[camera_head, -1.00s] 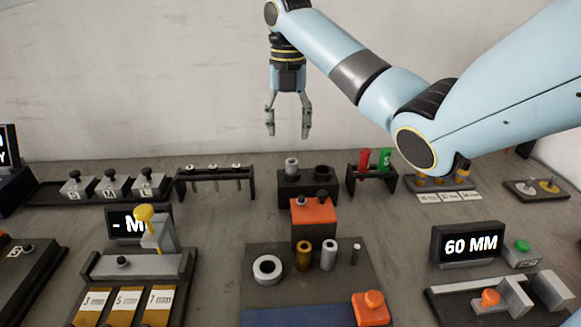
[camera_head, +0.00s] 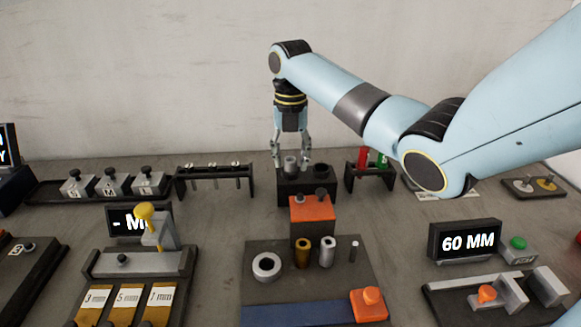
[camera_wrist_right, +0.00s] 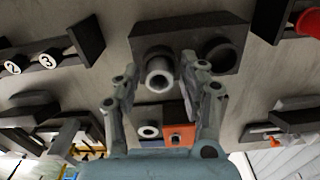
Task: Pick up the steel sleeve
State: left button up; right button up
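A grey steel sleeve (camera_head: 290,164) stands upright in the left hole of a dark two-hole block (camera_head: 292,190) at the back middle. In the right wrist view the sleeve (camera_wrist_right: 159,76) shows its round open end between my fingers. My right gripper (camera_head: 291,167) is open and points down from above, with one finger on each side of the sleeve. I see a gap at the fingers and cannot tell any contact. A second silver sleeve (camera_head: 327,252) stands on the dark mat in front. My left gripper is out of view.
The block's right hole (camera_wrist_right: 221,56) looks empty. A rack with red and green pieces (camera_head: 371,172) stands close on the right, and a rack with hanging pins (camera_head: 215,180) on the left. An orange-topped box (camera_head: 312,209) stands just in front.

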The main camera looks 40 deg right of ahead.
jog(key=c, duration=0.7)
jog(key=shift+c, duration=0.2)
